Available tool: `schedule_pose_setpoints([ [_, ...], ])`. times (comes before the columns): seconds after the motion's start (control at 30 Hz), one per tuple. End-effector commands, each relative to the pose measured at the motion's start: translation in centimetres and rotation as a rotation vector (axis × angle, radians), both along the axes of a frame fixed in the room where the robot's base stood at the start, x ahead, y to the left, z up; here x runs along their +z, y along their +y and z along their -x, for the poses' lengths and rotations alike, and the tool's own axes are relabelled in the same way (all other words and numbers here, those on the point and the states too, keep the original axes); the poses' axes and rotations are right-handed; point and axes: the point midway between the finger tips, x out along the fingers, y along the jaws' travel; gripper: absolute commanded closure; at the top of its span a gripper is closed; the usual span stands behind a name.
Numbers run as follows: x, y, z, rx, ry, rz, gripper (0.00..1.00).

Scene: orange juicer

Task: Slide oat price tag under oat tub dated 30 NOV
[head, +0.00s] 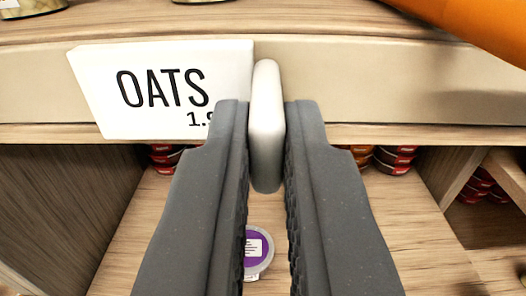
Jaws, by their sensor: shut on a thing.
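The white oat price tag (160,85) reads "OATS" with a partly covered price below. It sits tilted slightly against the beige shelf-edge strip, left of my gripper. My gripper (267,125) is shut on a pale upright tab (266,100) at the tag's right end. The tab looks joined to the tag, but my left finger covers the join and the tag's lower right corner. At the top left edge, only the bases of containers (30,8) show on the upper shelf. No date can be read, so I cannot tell which is the oat tub.
The beige strip (420,90) runs across the front of the upper shelf. Below is a wooden compartment with stacked red tins (394,160) at the back and a purple-labelled item (258,246) between my fingers. A side panel (60,200) stands at left.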

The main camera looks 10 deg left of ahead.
Motion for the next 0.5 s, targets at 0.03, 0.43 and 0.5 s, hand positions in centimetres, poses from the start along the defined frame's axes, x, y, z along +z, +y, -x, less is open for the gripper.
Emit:
schedule_pose_setpoints([
  [0.03,-0.27,-0.24,-0.09,-0.003,0.005,0.000,1.00],
  [0.43,-0.18,-0.05,-0.06,-0.001,0.003,0.001,0.69],
  [0.5,-0.20,-0.05,0.03,0.000,0.002,0.000,0.69],
])
